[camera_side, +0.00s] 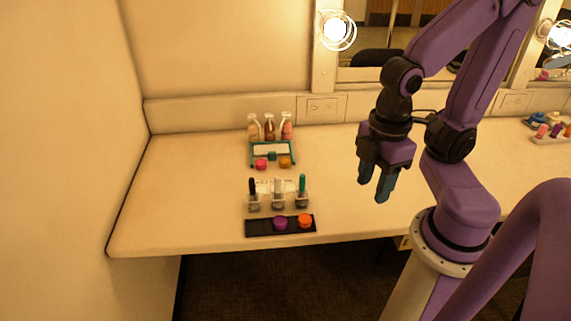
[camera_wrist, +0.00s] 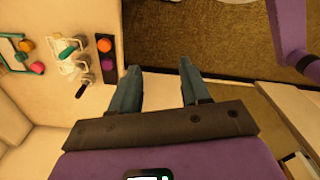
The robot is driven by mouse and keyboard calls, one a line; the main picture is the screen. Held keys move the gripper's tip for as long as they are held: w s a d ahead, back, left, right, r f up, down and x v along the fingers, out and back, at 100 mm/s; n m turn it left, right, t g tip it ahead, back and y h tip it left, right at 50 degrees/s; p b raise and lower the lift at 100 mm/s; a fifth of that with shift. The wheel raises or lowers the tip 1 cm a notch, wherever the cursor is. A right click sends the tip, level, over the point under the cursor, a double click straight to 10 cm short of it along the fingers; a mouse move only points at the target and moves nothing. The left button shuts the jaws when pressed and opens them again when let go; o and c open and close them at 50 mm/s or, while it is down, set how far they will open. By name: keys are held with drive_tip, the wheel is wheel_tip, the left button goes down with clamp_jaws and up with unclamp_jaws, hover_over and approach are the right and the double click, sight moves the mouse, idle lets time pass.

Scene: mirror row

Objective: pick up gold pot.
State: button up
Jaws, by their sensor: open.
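The gold pot (camera_side: 285,161) is a small round pot at the front right of a teal-framed tray, beside a pink pot (camera_side: 261,164). The gold pot also shows in the wrist view (camera_wrist: 27,46), at the far left. My gripper (camera_side: 373,188) is open and empty, raised in the air to the right of the pots. In the wrist view its two fingers (camera_wrist: 160,66) are spread apart, with nothing between them but the dark floor and counter edge beyond.
The teal-framed tray (camera_side: 252,151) has several bottles (camera_side: 270,130) behind it. In front stand three brushes or bottles in clear holders (camera_side: 278,200), then a black tray (camera_side: 252,228) with a purple pot (camera_side: 280,223) and an orange pot (camera_side: 305,220). The counter between them and my gripper is clear.

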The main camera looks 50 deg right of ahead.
wheel_tip(320, 180, up, 5)
drive_tip(key=w+a+r+n+t+h, duration=0.1)
drive_tip(key=w+a+n+h, duration=0.2)
drive_tip(key=w, duration=1.2)
drive_tip(key=w+d+n+g+h, duration=0.15)
drive_tip(key=w+h, duration=0.25)
drive_tip(key=w, duration=0.4)
drive_tip(key=w+d+f+h, duration=0.1)
drive_tip(key=w+d+h, duration=0.2)
drive_tip(key=w, duration=0.5)
drive_tip(key=w+d+n+g+h, duration=0.15)
drive_tip(key=w+h, duration=0.25)
drive_tip(key=w, duration=0.4)
drive_tip(key=m+t, duration=0.1)
approach(284, 161)
drive_tip(key=x, duration=0.3)
drive_tip(key=shift+s+d+f, duration=0.15)
drive_tip(key=shift+d+f, duration=0.05)
drive_tip(key=shift+d, duration=0.05)
drive_tip(key=shift+x, duration=2.65)
drive_tip(key=shift+r, duration=0.15)
drive_tip(key=c, duration=0.7)
